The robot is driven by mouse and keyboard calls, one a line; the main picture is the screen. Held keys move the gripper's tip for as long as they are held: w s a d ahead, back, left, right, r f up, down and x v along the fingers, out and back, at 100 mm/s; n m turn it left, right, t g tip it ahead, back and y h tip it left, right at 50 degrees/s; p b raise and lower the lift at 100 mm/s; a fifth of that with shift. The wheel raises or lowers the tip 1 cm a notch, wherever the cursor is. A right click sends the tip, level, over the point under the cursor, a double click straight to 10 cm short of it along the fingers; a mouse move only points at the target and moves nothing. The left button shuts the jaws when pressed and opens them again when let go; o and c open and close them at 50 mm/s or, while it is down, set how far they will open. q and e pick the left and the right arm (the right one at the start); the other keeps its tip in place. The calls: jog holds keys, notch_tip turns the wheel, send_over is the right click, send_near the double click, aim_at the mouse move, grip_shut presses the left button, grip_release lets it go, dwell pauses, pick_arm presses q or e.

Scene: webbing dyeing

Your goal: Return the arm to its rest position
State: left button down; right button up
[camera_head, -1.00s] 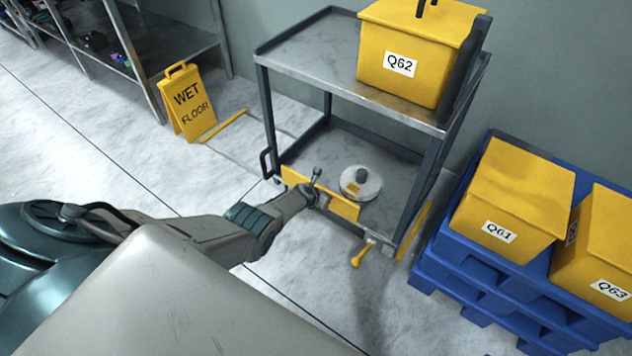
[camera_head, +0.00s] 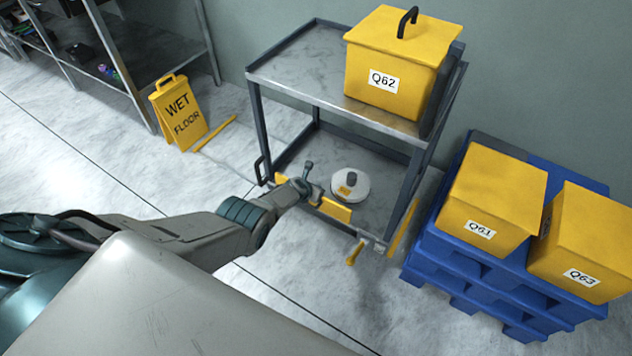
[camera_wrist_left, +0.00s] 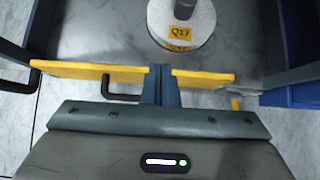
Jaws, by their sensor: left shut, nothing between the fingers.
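My left arm reaches in from the left in the head view. Its gripper (camera_head: 306,180) is in front of the cart's lower shelf, near the yellow front strip (camera_head: 335,210). In the left wrist view the gripper's fingers (camera_wrist_left: 161,84) are pressed together with nothing between them, and they overlap the yellow strip (camera_wrist_left: 100,71); I cannot tell whether they touch it. A white round lidded tub (camera_head: 350,185) stands on the lower shelf beyond the gripper. The left wrist view shows the tub (camera_wrist_left: 165,22) with a yellow Q17 label. My right gripper is not in view.
The grey cart (camera_head: 290,62) carries yellow box Q62 (camera_head: 378,100) on top. Yellow boxes Q61 (camera_head: 490,200) and Q63 (camera_head: 590,245) stand on a blue pallet (camera_head: 455,262) at right. A wet floor sign (camera_head: 179,115) stands at left. Open floor lies left of the cart.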

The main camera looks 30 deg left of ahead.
pick_arm(q)
jog(key=shift+w+r, duration=0.2)
jog(key=shift+r, duration=0.35)
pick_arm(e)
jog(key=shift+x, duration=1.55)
